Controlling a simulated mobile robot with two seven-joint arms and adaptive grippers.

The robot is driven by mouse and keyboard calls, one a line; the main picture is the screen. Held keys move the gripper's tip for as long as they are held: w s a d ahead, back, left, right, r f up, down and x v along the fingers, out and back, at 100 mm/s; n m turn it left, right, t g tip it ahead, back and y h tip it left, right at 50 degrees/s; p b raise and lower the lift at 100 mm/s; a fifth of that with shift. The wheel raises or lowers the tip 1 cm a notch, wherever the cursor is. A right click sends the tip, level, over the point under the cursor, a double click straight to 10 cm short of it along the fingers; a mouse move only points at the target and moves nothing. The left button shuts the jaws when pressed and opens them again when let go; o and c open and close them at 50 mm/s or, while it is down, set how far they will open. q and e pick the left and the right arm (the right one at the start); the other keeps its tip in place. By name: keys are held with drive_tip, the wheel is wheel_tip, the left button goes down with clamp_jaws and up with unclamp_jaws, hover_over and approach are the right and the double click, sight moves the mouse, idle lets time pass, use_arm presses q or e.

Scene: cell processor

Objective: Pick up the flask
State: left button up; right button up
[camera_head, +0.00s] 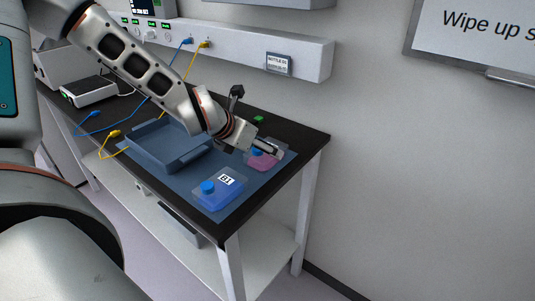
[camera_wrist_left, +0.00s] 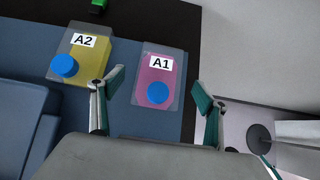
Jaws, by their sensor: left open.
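A flask with pink contents, a blue cap and the label A1 (camera_wrist_left: 160,78) lies on the blue mat, between my left gripper's fingers as seen in the left wrist view. It also shows in the head view (camera_head: 264,161), partly hidden by the gripper. My left gripper (camera_wrist_left: 160,88) is open and empty, with its fingers pointing toward this flask; in the head view (camera_head: 268,149) it hovers over it. A yellow flask labelled A2 (camera_wrist_left: 90,57) lies to its left in the wrist view. A blue flask labelled B1 (camera_head: 220,190) lies near the front. My right gripper is not in view.
A blue-grey tray (camera_head: 170,147) stands left of the flasks on the mat. The black tabletop's edge (camera_head: 318,142) is close to the pink flask. A small green object (camera_head: 259,119) lies behind. Yellow and blue cables hang at the left.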

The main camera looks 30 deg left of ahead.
use_arm(q)
drive_tip(key=shift+x, duration=2.6)
drive_tip(key=shift+w+r, duration=0.15)
drive_tip(key=shift+r, duration=0.1)
drive_tip(key=c, duration=1.2)
